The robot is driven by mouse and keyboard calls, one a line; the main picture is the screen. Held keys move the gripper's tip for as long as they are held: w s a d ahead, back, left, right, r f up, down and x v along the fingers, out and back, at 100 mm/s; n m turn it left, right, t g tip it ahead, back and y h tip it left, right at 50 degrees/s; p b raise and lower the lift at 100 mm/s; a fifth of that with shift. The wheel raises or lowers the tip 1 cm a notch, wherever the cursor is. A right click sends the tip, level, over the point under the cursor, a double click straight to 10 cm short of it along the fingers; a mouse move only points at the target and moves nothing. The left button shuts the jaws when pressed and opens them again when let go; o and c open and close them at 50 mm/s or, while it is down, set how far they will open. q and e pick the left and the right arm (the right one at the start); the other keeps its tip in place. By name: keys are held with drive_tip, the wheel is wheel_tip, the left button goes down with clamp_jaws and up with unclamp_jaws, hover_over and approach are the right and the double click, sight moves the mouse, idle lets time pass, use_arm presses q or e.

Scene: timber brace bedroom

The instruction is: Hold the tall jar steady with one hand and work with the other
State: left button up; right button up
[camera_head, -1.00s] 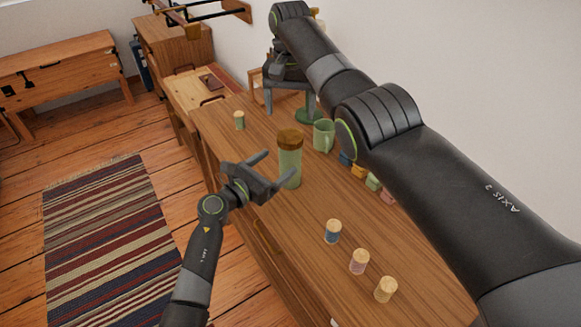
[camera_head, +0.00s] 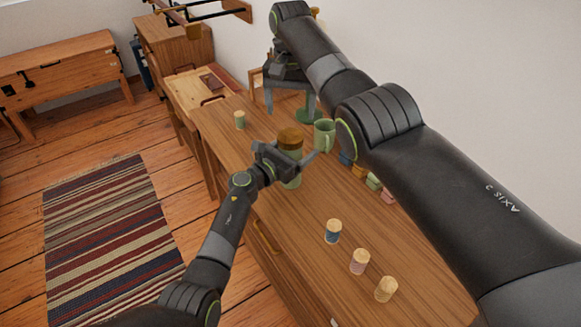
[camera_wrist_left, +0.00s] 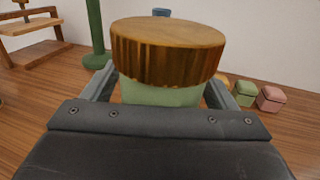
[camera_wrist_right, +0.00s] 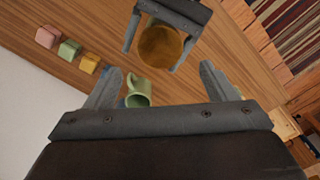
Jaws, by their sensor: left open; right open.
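The tall jar, pale green with a round brown wooden lid (camera_head: 290,137), stands upright on the wooden bench top (camera_head: 300,205). My left gripper (camera_head: 302,153) is open around the jar just below the lid. In the left wrist view the lid (camera_wrist_left: 168,52) hides much of the body, with one finger on each side; whether they touch it I cannot tell. My right gripper (camera_head: 290,114) is open and empty above the bench, beyond the jar. In the right wrist view the jar's lid (camera_wrist_right: 160,47) shows beyond its fingers, between the left gripper's fingers.
A green mug (camera_head: 324,133) stands right of the jar, near a green stand (camera_head: 306,116). Small coloured blocks (camera_head: 373,182) line the wall side. Several small lidded jars (camera_head: 333,231) stand nearer, and another (camera_head: 240,120) farther left. The bench's near middle is clear.

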sight(291, 135)
use_arm(q)
drive_tip(key=shift+c, duration=0.4)
clamp_jaws()
use_arm(e)
drive_tip(key=shift+f, duration=4.05)
drive_tip(key=c, duration=1)
drive_tip(key=n, duration=0.9)
drive_tip(key=shift+n, duration=0.3)
